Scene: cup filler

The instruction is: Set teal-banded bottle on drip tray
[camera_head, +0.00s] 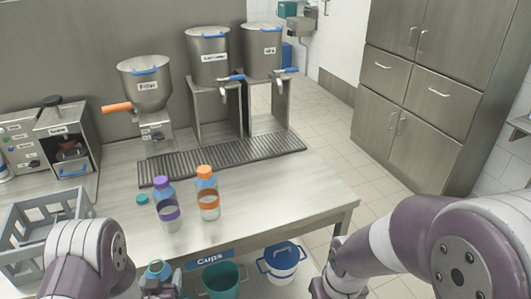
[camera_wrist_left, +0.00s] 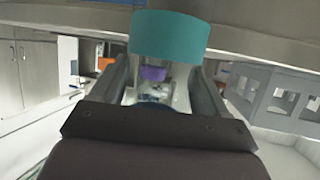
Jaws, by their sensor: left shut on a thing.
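The teal-banded bottle (camera_head: 158,270) shows at the bottom of the head view, mostly cut off by the frame edge. My left gripper is shut on it; the fingers in the wrist view (camera_wrist_left: 165,88) flank it, and its wide teal band (camera_wrist_left: 170,36) fills the top middle. The hold is in front of the counter's near edge in the head view. The drip tray (camera_head: 222,158) is a dark ribbed strip along the counter, below the dispensers, with nothing standing on it. My right arm comes in at the right; its gripper is out of view.
A purple-capped bottle (camera_head: 166,207) and an orange-capped bottle (camera_head: 208,193) stand on the counter before the tray. A small teal cap (camera_head: 142,199) lies beside them. A grey crate (camera_head: 22,225) is at left. A teal bin (camera_head: 222,279) and white bucket (camera_head: 283,262) are low in front.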

